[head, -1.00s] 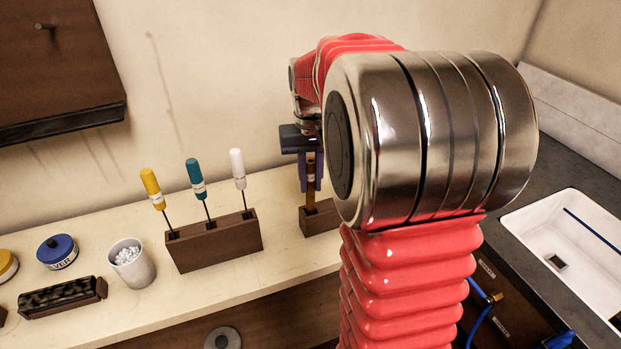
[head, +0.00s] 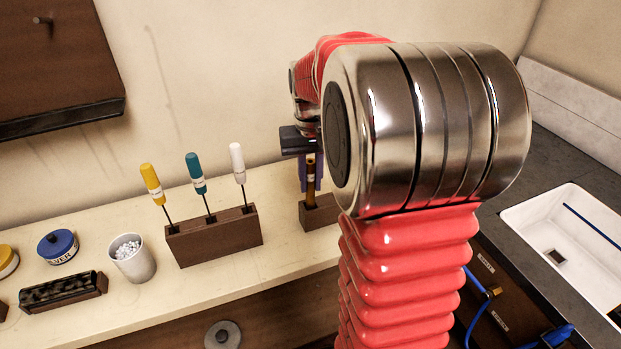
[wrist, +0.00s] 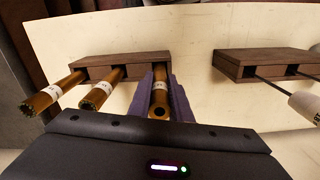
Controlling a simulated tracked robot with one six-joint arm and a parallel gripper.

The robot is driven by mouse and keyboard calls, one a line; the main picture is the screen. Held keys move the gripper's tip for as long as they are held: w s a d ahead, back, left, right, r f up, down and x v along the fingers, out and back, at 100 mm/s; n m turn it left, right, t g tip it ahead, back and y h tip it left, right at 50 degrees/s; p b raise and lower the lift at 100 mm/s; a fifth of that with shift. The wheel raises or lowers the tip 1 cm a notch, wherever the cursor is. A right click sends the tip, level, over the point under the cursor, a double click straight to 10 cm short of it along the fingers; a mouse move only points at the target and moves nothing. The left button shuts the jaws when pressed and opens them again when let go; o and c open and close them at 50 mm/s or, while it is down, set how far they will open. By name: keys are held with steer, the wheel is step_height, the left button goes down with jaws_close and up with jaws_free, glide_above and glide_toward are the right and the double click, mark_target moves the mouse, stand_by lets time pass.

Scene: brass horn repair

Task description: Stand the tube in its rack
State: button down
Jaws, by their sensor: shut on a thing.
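A brass tube (wrist: 160,88) with a white label is held upright between my gripper's purple fingers (wrist: 160,98), which are shut on it. In the head view the tube (head: 311,180) shows below my dark gripper (head: 311,172). Its lower end meets the dark wooden rack (wrist: 125,60) at the right-hand slot and appears to be in it; the fingers partly hide how deep. Two similar labelled tubes, a left one (wrist: 50,95) and a middle one (wrist: 103,88), stand in the rack's other slots. In the head view my arm hides the right part of the rack (head: 316,216).
A wooden block (head: 215,238) with yellow, teal and white-handled tools stands left of the rack, with a gap between. A white cup (head: 133,262), a blue-lidded tin (head: 58,246) and a brush (head: 62,292) lie further left. The wall is close behind; a sink (head: 570,235) is right.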

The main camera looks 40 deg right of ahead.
steer(key=shift+f, duration=0.5)
steer(key=c, duration=1.5)
jaws_free()
steer(key=shift+c, duration=0.2)
step_height(320, 180, up, 14)
steer(key=shift+f, duration=0.15)
steer(key=shift+a, duration=0.1)
steer(key=s+a+f+n+t, duration=0.2)
steer(key=s+a+f, duration=0.1)
steer(key=s+a, duration=0.4)
steer(key=s+a+f+n+t, duration=0.3)
steer(key=s+a, duration=0.5)
steer(key=a, duration=0.6)
steer(key=shift+f+t, duration=0.3)
steer(key=shift+f, duration=0.05)
